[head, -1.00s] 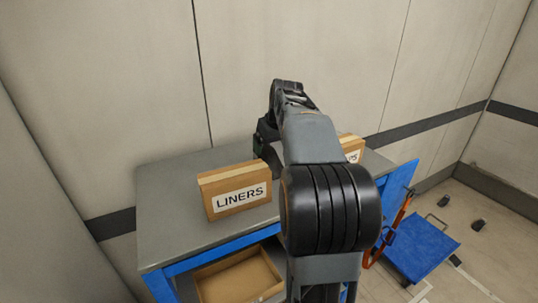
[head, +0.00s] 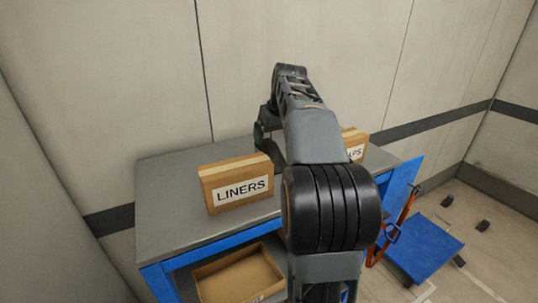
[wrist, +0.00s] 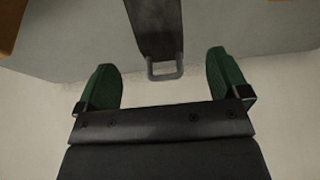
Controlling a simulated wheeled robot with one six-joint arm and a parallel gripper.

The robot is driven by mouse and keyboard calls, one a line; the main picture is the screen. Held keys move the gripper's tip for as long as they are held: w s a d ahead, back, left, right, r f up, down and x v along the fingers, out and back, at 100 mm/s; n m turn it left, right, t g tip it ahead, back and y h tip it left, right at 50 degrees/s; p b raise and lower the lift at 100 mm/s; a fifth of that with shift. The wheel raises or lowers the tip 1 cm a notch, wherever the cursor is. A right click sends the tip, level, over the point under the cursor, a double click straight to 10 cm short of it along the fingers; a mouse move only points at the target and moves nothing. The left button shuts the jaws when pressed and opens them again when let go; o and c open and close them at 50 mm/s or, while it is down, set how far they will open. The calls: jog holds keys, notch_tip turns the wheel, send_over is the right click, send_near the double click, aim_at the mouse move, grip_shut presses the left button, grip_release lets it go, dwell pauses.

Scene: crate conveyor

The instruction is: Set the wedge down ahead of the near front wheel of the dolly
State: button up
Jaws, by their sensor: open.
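My gripper (wrist: 164,85) is open, its two green fingertips apart with nothing between them. In the wrist view a dark block with a grey metal loop on its end, likely the wedge (wrist: 155,32), lies on the grey bench top just beyond the fingertips, about in line with the gap. The loop is close to the gap. In the head view my arm hides this block and most of my gripper. The blue dolly (head: 428,250) stands on the floor at the right, beyond the bench end. Its wheels are too small or hidden to tell apart.
The bench (head: 175,200) carries a LINERS box (head: 238,186) left of my arm and another labelled box (head: 354,143) partly behind it. An open carton (head: 238,276) sits below. Orange and blue parts stand by the bench end.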

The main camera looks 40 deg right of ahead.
aim_at(269, 146)
jog(key=shift+p+x, duration=0.65)
jog(key=shift+x, duration=3.3)
jog(key=shift+w+d, duration=0.1)
jog(key=shift+w, duration=0.05)
jog(key=shift+r, duration=0.15)
jog(key=c, duration=1.3)
jog(key=shift+c, duration=0.2)
jog(key=shift+r, duration=0.1)
